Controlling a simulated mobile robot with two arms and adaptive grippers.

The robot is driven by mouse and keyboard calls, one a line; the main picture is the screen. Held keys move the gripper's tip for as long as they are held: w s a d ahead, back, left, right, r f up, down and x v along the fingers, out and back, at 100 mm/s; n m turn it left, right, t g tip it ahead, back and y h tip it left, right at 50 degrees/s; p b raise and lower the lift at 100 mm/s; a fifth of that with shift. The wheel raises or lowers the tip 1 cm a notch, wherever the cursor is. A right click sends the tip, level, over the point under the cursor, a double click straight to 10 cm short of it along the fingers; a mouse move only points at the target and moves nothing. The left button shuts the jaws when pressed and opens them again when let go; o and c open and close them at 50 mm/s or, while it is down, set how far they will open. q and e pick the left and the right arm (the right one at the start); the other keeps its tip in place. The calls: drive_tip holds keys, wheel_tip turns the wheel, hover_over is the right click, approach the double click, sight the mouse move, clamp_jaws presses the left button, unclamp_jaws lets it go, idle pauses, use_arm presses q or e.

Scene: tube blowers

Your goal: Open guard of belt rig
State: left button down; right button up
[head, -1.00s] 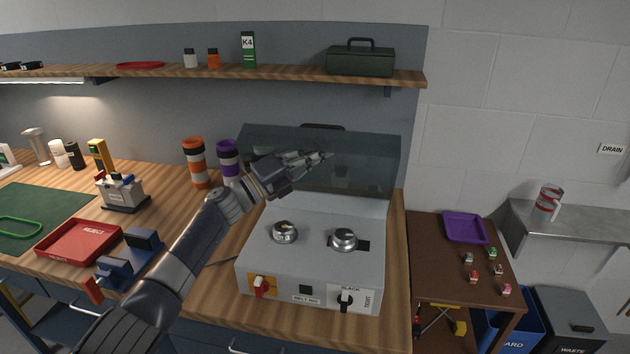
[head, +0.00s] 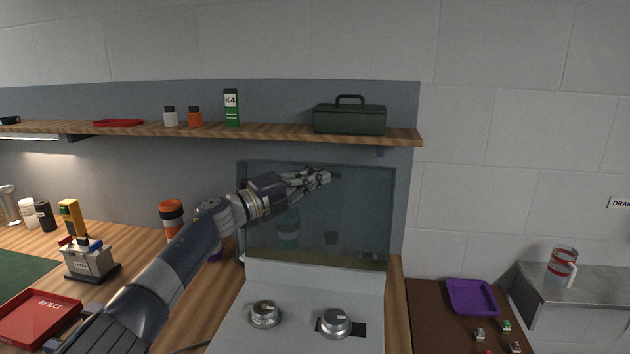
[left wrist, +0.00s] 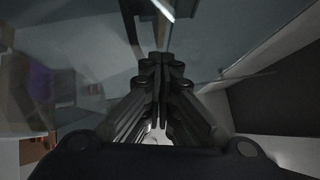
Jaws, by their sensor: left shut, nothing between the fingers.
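The belt rig (head: 290,292) is a light grey box with two round metal knobs on top, the left knob (head: 264,314) and the right knob (head: 336,322). Its guard (head: 355,205), a translucent dark panel, stands about upright at the rig's back edge. My left gripper (head: 326,177) is shut and empty, in front of the guard near its top edge. I cannot tell whether it touches the panel. The left wrist view shows the closed fingers (left wrist: 160,75) with blurred panel edges around them. My right gripper is not in view.
A wooden shelf (head: 270,131) with a green toolbox (head: 349,118) runs above the guard. A red reject tray (head: 38,316) is at lower left, and a purple tray (head: 472,297) on a brown table at right.

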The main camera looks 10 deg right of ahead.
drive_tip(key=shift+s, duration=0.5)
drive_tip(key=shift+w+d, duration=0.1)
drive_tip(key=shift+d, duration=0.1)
